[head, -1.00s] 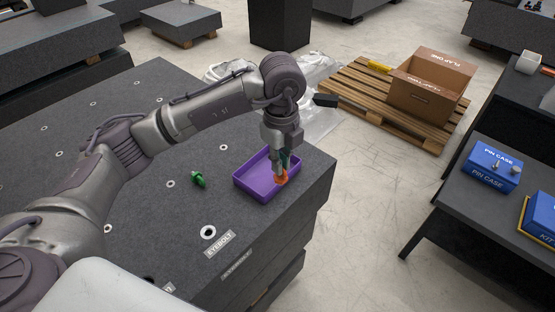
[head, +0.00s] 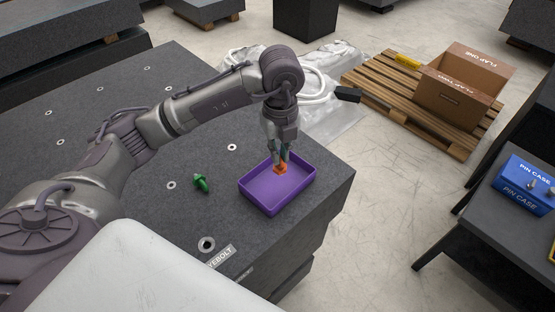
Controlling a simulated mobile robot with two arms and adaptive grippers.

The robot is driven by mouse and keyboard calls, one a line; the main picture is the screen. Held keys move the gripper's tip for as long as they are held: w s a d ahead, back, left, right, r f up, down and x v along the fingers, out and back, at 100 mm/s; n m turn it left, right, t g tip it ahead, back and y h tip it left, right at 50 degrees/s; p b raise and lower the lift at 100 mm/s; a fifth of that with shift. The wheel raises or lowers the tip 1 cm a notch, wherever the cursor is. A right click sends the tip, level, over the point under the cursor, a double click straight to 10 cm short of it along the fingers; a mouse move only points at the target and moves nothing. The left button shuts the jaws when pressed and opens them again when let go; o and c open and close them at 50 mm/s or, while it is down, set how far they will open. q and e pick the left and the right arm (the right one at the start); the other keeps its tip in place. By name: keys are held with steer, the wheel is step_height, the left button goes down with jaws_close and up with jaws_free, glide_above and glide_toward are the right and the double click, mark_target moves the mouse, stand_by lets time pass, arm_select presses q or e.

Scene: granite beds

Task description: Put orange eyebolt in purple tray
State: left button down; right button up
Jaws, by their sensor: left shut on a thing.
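The purple tray (head: 262,203) lies on the dark granite bed near its right corner. My left gripper (head: 281,164) points down over the tray's back part. It is shut on the orange eyebolt (head: 281,169), which shows between and below the fingertips, within the tray's outline. I cannot tell whether the eyebolt touches the tray floor. My right gripper is not in view.
A green eyebolt (head: 201,183) lies on the granite bed (head: 150,235) left of the tray. A ringed hole (head: 207,244) sits by the eyebolt label (head: 221,257). A pallet (head: 378,90) with a cardboard box (head: 455,95) stands beyond, and a blue pin case (head: 525,185) is at right.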

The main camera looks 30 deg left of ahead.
mark_target(278, 166)
arm_select(q)
steer(key=shift+a+f, duration=0.15)
steer(key=shift+a, duration=0.2)
step_height(278, 166, down, 3)
steer(key=shift+f+p, duration=0.1)
steer(key=shift+p, duration=0.55)
steer(key=shift+f, duration=0.3)
steer(key=shift+w+f, duration=0.1)
steer(key=shift+f, duration=0.05)
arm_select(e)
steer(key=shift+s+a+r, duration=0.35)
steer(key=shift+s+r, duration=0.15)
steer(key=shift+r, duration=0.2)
arm_select(q)
steer(key=shift+f, duration=0.15)
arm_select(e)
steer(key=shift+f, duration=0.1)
arm_select(q)
steer(key=c, duration=1.2)
jaws_free()
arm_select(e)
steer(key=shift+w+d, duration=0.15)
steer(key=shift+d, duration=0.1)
